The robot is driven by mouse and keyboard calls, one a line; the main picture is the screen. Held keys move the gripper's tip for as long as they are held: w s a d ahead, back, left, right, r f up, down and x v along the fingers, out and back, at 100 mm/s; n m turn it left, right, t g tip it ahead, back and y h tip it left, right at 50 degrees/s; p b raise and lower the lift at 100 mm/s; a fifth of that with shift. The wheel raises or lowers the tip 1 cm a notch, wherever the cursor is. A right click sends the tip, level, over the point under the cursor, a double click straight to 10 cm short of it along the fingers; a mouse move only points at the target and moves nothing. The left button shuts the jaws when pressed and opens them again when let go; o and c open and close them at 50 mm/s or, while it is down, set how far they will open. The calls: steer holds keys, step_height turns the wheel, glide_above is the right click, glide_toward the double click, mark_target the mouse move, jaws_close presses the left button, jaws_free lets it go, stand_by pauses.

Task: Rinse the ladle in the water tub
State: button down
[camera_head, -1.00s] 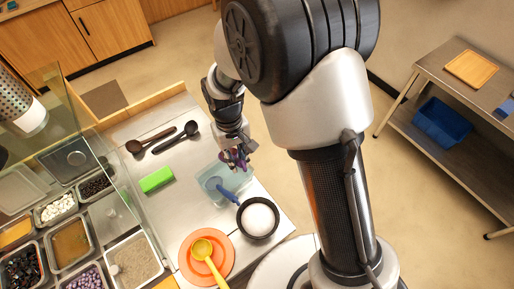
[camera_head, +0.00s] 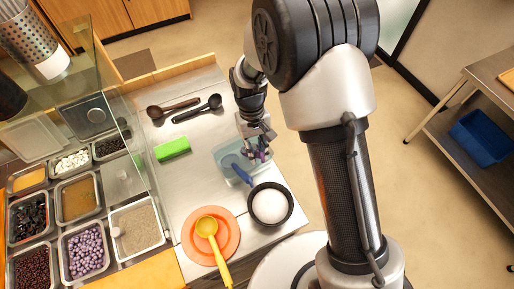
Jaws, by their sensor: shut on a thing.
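The water tub (camera_head: 223,152) is a pale blue, see-through box on the steel counter. My gripper (camera_head: 257,157) is over its right part, shut on a ladle whose purple part shows small and blurred between the fingers. A blue ladle shape (camera_head: 238,170) lies slanted at the tub, its lower end reaching toward the tub's front edge. I cannot tell whether this blue shape and the purple part are one ladle, nor how deep anything is in the water.
A dark bowl of white contents (camera_head: 270,204) stands close in front of the tub. A yellow ladle (camera_head: 212,240) rests on an orange plate (camera_head: 190,245). Two dark ladles (camera_head: 187,109) and a green block (camera_head: 172,148) lie behind. Food pans (camera_head: 137,228) and a glass guard (camera_head: 125,110) are left.

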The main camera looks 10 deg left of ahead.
steer(key=b, duration=0.1)
steer(key=f+t+b, duration=0.1)
steer(key=s+f+b, duration=0.1)
steer(key=shift+s+d+f+y, duration=0.1)
steer(key=shift+d+f+y, duration=0.15)
steer(key=shift+d+y, duration=0.05)
steer(key=shift+s+d+f+t+b, duration=0.15)
steer(key=shift+s+f+t+b, duration=0.3)
steer(key=shift+b, duration=0.45)
steer(key=shift+w+r, duration=0.1)
